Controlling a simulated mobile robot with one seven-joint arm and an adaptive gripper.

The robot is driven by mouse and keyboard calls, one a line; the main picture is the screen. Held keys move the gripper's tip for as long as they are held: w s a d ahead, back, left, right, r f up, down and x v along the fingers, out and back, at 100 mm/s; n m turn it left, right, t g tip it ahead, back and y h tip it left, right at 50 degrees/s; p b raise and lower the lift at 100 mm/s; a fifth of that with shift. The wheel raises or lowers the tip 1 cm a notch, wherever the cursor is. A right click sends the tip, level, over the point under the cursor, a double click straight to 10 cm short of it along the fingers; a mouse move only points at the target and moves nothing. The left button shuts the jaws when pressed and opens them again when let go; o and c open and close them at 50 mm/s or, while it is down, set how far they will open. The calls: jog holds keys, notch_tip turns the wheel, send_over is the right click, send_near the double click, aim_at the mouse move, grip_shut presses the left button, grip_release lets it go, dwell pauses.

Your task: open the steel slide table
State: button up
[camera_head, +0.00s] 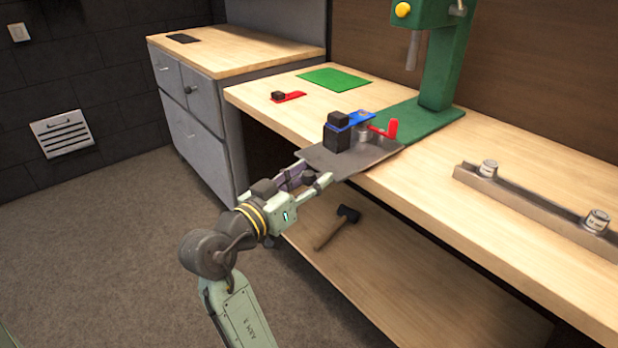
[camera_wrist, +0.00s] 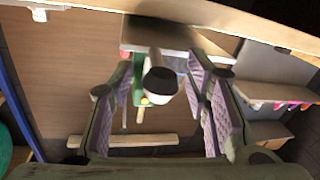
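The steel slide table (camera_head: 352,164) is a flat grey plate jutting past the front edge of the workbench, beside the green machine's base. A blue and black clamp block (camera_head: 338,134) with a red handle stands on it. In the wrist view, a short rod with a white ring and dark end cap (camera_wrist: 160,80), which looks like the table's knob, points toward me. My gripper (camera_head: 313,174) is open at the plate's front edge. Its purple-padded fingers stand either side of the knob, with gaps visible in the wrist view (camera_wrist: 160,72). The slide's underside is mostly hidden.
The wooden workbench (camera_head: 480,200) carries a green drill press (camera_head: 440,60) and a steel bar with two round pieces (camera_head: 535,205) at right. A hammer (camera_head: 337,228) lies on the lower shelf. A grey drawer cabinet (camera_head: 195,125) stands left. The floor in front is clear.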

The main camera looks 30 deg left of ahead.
jog(key=s+a, duration=0.2)
jog(key=s, duration=1)
dwell(0.5)
